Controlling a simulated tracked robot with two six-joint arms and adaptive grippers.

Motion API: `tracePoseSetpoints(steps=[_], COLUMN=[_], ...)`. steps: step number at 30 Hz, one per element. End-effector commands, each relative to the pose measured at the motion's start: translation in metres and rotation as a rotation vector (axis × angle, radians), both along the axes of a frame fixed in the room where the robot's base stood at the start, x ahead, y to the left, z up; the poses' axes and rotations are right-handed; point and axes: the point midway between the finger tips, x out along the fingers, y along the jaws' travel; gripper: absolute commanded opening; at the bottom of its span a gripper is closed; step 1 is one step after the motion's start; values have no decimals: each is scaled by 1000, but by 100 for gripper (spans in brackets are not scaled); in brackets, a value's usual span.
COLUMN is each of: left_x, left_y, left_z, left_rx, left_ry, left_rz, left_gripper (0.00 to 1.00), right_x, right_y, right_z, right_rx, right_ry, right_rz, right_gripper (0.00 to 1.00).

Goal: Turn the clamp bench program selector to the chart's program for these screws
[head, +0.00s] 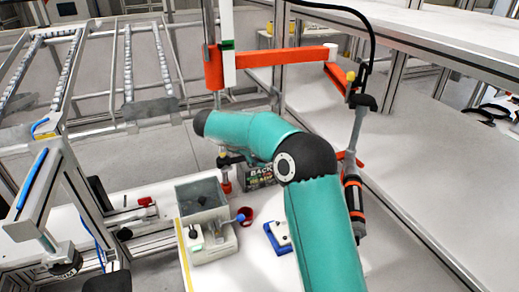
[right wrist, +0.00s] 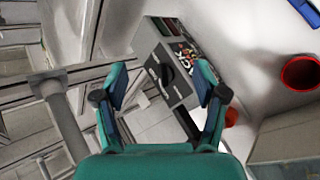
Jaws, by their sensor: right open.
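My right gripper (right wrist: 164,84) is open in the right wrist view, its two teal fingers apart with nothing between them. Beyond the fingers is a grey box with a black panel, the selector box (right wrist: 178,97). A round dark selector knob (right wrist: 167,72) sits on its face, between the fingertips in the picture; I cannot tell whether they touch it. White markings around the knob are too small to read. In the head view my teal right arm covers the bench middle and hides most of its gripper. A dark sign with lettering (head: 260,174) shows beside the arm. My left gripper is out of view.
A grey bin (head: 203,190), a white fixture (head: 212,245), a red cup (head: 246,214) and a blue tray (head: 278,240) stand on the white bench. A grey-and-black power tool (head: 353,180) hangs from an orange arm (head: 285,57) at right. The red cup also shows in the right wrist view (right wrist: 300,74).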

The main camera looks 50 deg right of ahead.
Motion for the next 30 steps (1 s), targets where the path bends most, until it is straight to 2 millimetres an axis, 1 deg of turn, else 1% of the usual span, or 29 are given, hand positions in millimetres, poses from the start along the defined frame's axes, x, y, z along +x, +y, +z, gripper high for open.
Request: tracePoseSetpoints(steps=[1,3,6,9,12,14,17,20,26,30], left_x=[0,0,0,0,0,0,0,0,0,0], left_y=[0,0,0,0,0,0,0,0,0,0], left_z=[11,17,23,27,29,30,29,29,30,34], left_rx=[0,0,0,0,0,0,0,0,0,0], left_ry=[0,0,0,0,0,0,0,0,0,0], left_rz=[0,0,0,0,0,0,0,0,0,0], left_gripper=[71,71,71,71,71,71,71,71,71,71], right_x=[0,2,9,15,20,22,24,25,30,35], right_y=[-4,-5,-3,-1,1,1,0,-3,-15,-26], right_z=[19,34,57,76,87,90,87,77,44,16], right_rx=[56,138,246,332,388,405,416,414,413,412], right_ry=[-172,-400,-659,-834,-932,-961,-978,-974,-971,-970], right_rz=[-159,-384,-662,-868,-993,-1033,-1058,-1058,-1057,-1058], right_gripper=[71,71,71,71,71,71,71,71,71,71])
